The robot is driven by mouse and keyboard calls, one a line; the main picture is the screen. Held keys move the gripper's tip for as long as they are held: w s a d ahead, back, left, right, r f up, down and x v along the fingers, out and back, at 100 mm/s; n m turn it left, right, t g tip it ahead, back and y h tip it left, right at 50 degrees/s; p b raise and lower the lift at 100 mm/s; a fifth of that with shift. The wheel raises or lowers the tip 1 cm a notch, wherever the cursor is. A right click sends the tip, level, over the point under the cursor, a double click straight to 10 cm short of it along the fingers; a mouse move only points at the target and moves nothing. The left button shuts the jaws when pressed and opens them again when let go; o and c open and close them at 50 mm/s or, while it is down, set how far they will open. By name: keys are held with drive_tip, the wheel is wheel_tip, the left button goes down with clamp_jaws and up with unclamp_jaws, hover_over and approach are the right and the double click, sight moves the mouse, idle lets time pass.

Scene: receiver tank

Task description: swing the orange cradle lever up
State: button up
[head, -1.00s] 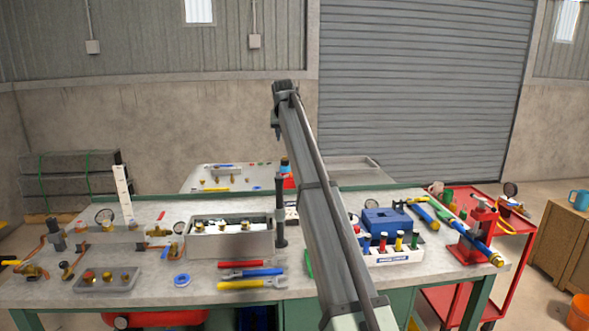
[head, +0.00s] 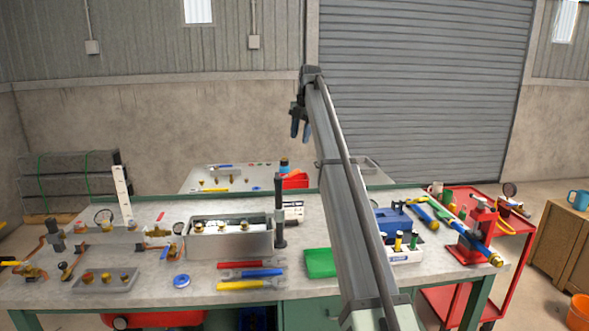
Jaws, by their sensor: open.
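My gripper (head: 300,133) hangs from the end of my raised arm, in front of the back wall and high above the bench. Its two dark fingers point down, open, with nothing between them. A red stand (head: 470,252) at the right end of the bench carries a long blue tool (head: 483,246) with a brass end, lying tilted across it. My gripper is far to the left of the stand and above it. I cannot pick out an orange lever for certain on the stand or elsewhere; it may be hidden or too small.
My arm hides part of the bench's middle. A red cart (head: 440,303) stands at the right.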

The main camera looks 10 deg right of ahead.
sight(294, 172)
drive_tip(key=f, duration=0.4)
drive_tip(key=w+a+f, duration=0.1)
drive_tip(key=f, duration=0.4)
drive_tip(key=w+a+f, duration=0.1)
drive_tip(key=f, duration=0.3)
drive_tip(key=shift+f, duration=0.25)
clamp_jaws()
idle(0.4)
